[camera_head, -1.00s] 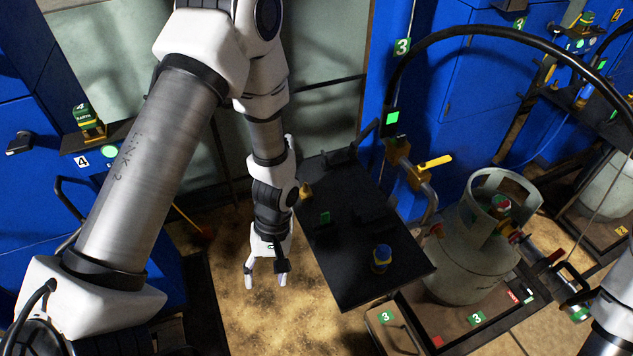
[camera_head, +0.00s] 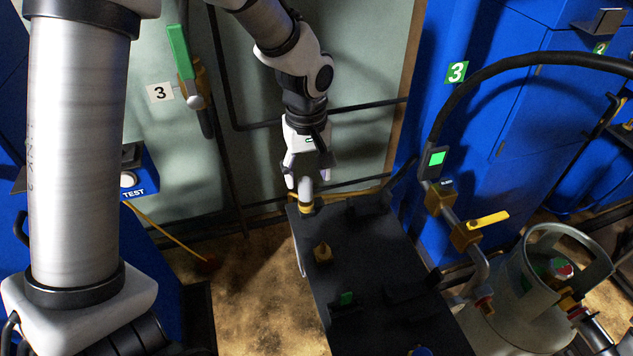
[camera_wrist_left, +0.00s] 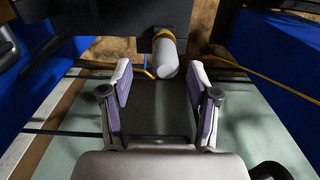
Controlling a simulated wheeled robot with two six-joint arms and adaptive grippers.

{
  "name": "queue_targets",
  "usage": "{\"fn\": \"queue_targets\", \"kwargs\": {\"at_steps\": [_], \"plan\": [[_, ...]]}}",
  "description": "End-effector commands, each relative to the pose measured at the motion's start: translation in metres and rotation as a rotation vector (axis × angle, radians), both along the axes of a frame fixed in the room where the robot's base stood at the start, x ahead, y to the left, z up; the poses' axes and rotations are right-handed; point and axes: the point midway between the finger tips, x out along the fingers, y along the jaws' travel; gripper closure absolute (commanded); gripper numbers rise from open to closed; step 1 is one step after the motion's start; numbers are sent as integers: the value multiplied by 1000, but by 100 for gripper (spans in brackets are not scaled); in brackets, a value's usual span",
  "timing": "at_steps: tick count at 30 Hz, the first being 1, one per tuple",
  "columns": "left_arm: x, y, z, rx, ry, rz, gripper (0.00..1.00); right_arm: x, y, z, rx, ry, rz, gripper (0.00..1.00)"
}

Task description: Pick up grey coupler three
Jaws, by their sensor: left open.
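The grey coupler (camera_head: 306,190) is a short grey cylinder with a brass-coloured ring at its base. It stands at the far left corner of the black bench top (camera_head: 375,318). In the left wrist view the coupler (camera_wrist_left: 167,60) shows ahead, between the lines of the two fingers and a little beyond their tips. My left gripper (camera_head: 307,177) is open, with its fingers to either side of the coupler's upper end in the head view; contact cannot be told. It also shows open in the left wrist view (camera_wrist_left: 160,75). My right gripper is out of view.
A yellow-handled valve (camera_head: 487,220) and a gas cylinder (camera_head: 520,315) stand to the right. A grey-green panel (camera_head: 360,75) is behind.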

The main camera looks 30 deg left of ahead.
Motion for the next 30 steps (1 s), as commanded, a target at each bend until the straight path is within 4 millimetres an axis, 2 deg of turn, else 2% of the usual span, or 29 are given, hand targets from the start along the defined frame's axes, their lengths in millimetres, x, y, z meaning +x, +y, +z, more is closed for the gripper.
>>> {"fn": "queue_targets", "kwargs": {"at_steps": [9,12,17,18,20,21,23,30], "plan": [[-2,2,-54,0,3,-1,40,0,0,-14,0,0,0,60],[-2,2,-61,-1,1,-1,40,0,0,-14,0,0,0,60],[-1,2,-60,-1,0,-1,40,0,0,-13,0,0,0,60],[-1,2,-60,-1,0,-1,47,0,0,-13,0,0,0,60],[-1,2,-60,-1,0,-1,68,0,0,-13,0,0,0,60],[-1,2,-60,-1,0,-1,82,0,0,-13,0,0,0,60],[-1,2,-60,-1,0,-1,100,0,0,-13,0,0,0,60],[-1,2,-60,-1,0,-1,100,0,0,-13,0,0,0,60]]}}
